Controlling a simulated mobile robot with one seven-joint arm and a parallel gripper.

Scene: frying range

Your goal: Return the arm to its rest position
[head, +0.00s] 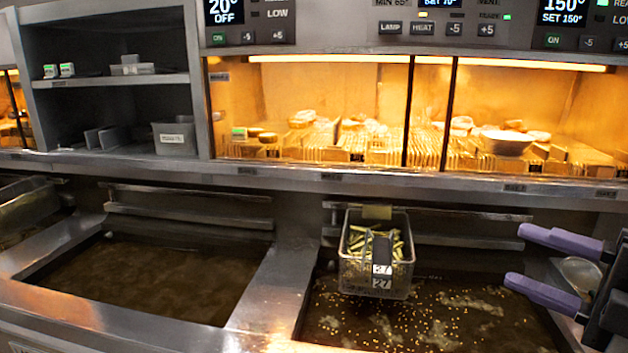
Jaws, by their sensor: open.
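My gripper (515,256) reaches in from the right edge, with two purple fingers spread apart and nothing between them. It is open, to the right of a wire fry basket (353,277) and apart from it. The basket holds pale fries (362,243) and carries tags reading 27. It is at the back of the right oil vat (430,318), above or partly in the oil; I cannot tell which. Most of my arm is out of view.
A left oil vat (150,278) lies beyond a metal divider (270,290). A steel ledge (300,175) runs behind the vats, below a lit warming cabinet (330,85) with food and a bowl (507,143). Grey shelves (110,80) hold small bins. A round metal item (580,272) is partly hidden behind my gripper.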

